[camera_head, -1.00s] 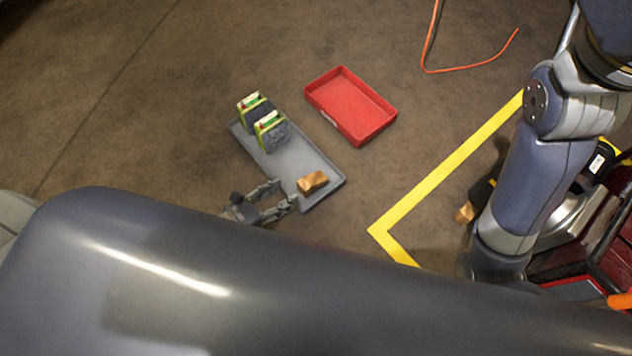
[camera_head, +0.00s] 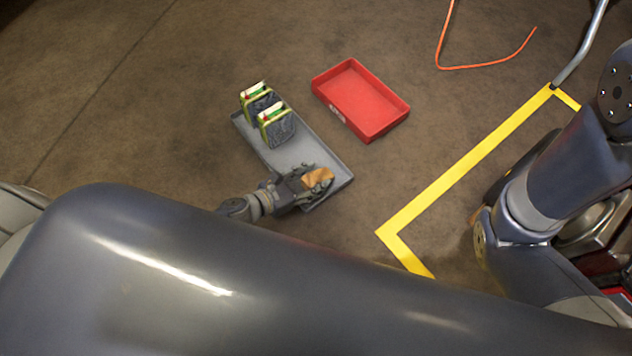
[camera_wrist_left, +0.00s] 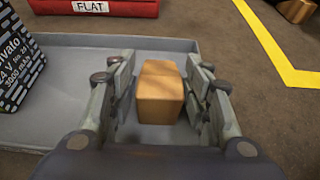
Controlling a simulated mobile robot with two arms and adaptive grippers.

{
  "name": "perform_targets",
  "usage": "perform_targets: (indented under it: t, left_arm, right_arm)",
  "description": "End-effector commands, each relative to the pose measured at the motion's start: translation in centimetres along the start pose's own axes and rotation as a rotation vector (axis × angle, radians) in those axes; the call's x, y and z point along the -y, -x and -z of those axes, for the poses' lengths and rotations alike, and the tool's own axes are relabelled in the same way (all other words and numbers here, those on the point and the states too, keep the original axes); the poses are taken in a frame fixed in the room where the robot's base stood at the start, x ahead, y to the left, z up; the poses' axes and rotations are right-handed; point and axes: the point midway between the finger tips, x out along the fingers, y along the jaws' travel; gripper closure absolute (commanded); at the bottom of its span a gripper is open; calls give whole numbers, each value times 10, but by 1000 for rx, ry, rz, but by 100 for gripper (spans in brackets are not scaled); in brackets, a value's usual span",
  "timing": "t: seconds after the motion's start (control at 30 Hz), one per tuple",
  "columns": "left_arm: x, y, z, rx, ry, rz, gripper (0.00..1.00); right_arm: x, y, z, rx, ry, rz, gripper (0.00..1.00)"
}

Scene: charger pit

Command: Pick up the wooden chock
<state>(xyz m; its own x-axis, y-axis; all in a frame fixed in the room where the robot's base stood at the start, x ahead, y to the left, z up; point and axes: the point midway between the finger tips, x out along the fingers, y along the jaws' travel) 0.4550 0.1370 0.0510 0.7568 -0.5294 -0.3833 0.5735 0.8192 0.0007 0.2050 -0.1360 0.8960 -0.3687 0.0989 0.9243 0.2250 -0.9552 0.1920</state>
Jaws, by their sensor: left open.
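The wooden chock (camera_head: 318,177) lies at the near right end of a grey tray (camera_head: 329,160) on the floor. In the left wrist view the chock (camera_wrist_left: 160,92) is a tan block standing between the two fingers of my left gripper (camera_wrist_left: 162,85). The fingers are open, one on each side of it, with small gaps visible. In the head view my left gripper (camera_head: 312,180) reaches over the tray's near end and partly covers the chock. My right gripper cannot be made out; only my right arm shows at the right.
Two green-and-grey battery packs (camera_head: 276,126) stand at the tray's far end. A red bin (camera_head: 362,98), labelled FLAT in the wrist view, sits beyond the tray. Yellow floor tape (camera_head: 465,165) and an orange cable (camera_head: 487,66) lie to the right. Floor between is clear.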

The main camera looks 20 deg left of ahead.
Motion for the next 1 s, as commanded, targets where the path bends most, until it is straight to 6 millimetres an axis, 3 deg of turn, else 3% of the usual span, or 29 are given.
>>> perform_targets:
  t: [0.1,0.37,0.53,0.57,1.0]
  left_arm:
    - [0,-14,1,1,0,0,55]
    - [0,-16,-1,1,2,0,55]
    - [0,-16,-1,1,2,0,89]
    - [0,-16,-1,1,2,0,91]
    - [-3,-15,-5,2,1,-1,92]
  right_arm:
    - [1,8,1,6,0,-1,60]
    - [1,8,0,6,0,-1,60]
    - [1,8,1,6,0,-1,60]
    - [1,8,1,5,0,-1,60]
    - [1,5,0,5,-1,0,60]
